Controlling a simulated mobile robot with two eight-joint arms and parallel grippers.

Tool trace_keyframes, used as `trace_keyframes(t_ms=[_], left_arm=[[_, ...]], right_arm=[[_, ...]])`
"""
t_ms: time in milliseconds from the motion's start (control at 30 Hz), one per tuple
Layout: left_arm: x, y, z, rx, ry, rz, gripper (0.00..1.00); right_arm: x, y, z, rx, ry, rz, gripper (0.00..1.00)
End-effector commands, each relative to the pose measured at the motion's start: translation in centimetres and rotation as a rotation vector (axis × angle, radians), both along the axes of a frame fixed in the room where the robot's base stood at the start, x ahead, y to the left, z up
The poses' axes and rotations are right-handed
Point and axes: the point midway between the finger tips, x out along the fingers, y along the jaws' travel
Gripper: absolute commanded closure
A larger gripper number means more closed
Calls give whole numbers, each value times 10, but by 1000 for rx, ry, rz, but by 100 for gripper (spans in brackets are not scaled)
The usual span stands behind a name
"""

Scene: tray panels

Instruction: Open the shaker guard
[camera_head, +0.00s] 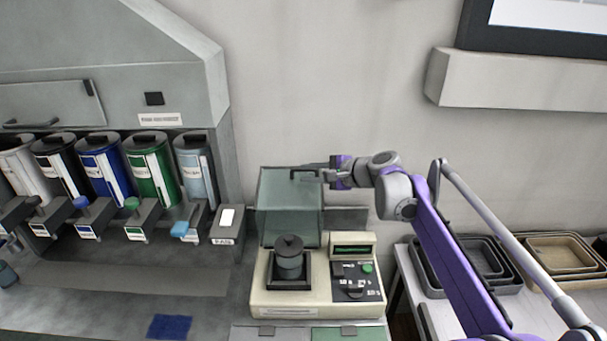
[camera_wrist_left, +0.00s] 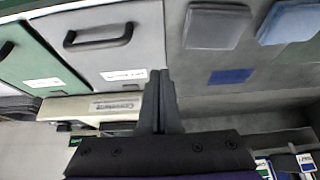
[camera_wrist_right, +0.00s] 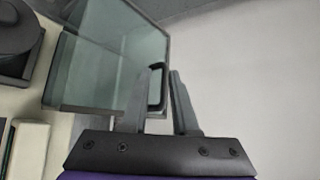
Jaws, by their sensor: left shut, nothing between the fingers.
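The shaker (camera_head: 318,283) is a cream machine with a dark lidded jar (camera_head: 289,258) on its platform. Its clear greenish guard (camera_head: 290,208) stands raised behind the jar, and the jar is uncovered from the front. The guard also shows in the right wrist view (camera_wrist_right: 95,75). My right gripper (camera_head: 303,174) is at the guard's top edge. In the right wrist view its fingers (camera_wrist_right: 162,76) are apart, with a dark handle bar of the guard between or just beside them; contact is unclear. My left gripper (camera_wrist_left: 160,74) is shut and empty, and is outside the head view.
Several coloured canisters (camera_head: 151,172) stand in the left cabinet. A blue pad (camera_head: 169,326) lies on the grey counter. Trays (camera_head: 560,254) sit on the white table at right. A shelf (camera_head: 515,82) sticks out from the wall. Left wrist view shows drawer fronts (camera_wrist_left: 115,50).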

Motion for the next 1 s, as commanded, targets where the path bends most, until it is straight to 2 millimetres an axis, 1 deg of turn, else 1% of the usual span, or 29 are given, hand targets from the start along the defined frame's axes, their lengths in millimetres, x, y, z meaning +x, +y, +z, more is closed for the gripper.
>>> trace_keyframes(t_ms=[33, 200, 400, 533, 767, 867, 900, 933, 1000], left_arm=[[-1, 0, -2, 0, 2, 0, 100], [-2, 0, -6, 0, 5, 0, 100], [-3, 0, -7, 0, 6, 0, 100], [-3, 0, -8, 0, 6, 0, 100], [-3, 0, -8, 0, 6, 0, 100], [-3, 0, -7, 0, 6, 0, 100], [-3, 0, -6, 0, 5, 0, 100], [-2, 0, -6, 0, 5, 0, 100], [-1, 0, -3, 0, 3, 0, 100]], right_arm=[[-7, -11, 3, 0, 1, -4, 73], [-26, -36, 17, -1, 0, -7, 73], [-41, -55, 28, 0, -1, -6, 73], [-45, -59, 31, 0, -1, -5, 73], [-45, -59, 31, -1, -1, -4, 73], [-44, -61, 31, -7, -3, -5, 89], [-43, -64, 31, -18, -6, -6, 96], [-41, -68, 31, -32, -10, -7, 100], [-35, -82, 31, -85, -21, -11, 100]])
